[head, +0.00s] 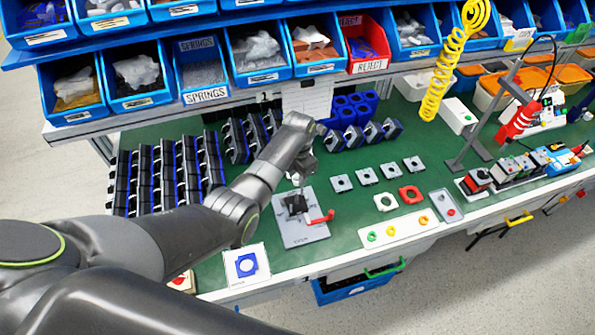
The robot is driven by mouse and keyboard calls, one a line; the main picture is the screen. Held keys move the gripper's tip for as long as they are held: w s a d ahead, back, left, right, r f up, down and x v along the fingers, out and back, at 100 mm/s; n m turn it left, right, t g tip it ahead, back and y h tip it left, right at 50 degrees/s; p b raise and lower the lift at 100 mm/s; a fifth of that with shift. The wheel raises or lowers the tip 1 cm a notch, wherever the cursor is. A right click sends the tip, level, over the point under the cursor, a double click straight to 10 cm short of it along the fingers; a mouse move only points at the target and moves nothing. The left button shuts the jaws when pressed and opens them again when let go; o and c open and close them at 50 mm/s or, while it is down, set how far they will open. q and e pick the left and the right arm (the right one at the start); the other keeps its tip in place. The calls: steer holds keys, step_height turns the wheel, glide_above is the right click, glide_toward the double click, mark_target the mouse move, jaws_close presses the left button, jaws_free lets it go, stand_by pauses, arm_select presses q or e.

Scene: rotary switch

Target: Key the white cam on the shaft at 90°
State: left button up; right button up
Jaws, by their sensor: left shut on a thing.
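My left gripper (298,180) comes in from the left and points down just above the grey fixture plate (301,232). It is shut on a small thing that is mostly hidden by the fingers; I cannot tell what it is. On the plate is a dark switch body (296,203) with a red lever (322,217) at its right. The shaft is too small to make out. To the right lie several pale square pieces with dark centres (342,183), one whiter piece (385,202) and a red one (411,194). I cannot tell which is the white cam. My right gripper is not in view.
Rows of black and blue parts (165,175) fill the bench's left. A white strip with coloured rings (394,230) lies front right. Blue bins (135,82) overhang the back.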

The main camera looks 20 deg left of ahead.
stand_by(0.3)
arm_select(q)
steer(key=b, duration=0.3)
glide_above(297, 193)
steer(key=shift+f, duration=2)
steer(key=shift+w+f, duration=0.1)
steer(key=shift+f, duration=0.3)
steer(key=shift+f+b, duration=0.25)
steer(key=shift+b, duration=0.1)
steer(key=shift+f+b, duration=0.65)
steer(key=shift+f, duration=0.2)
steer(key=o, duration=1)
steer(key=shift+r, duration=0.15)
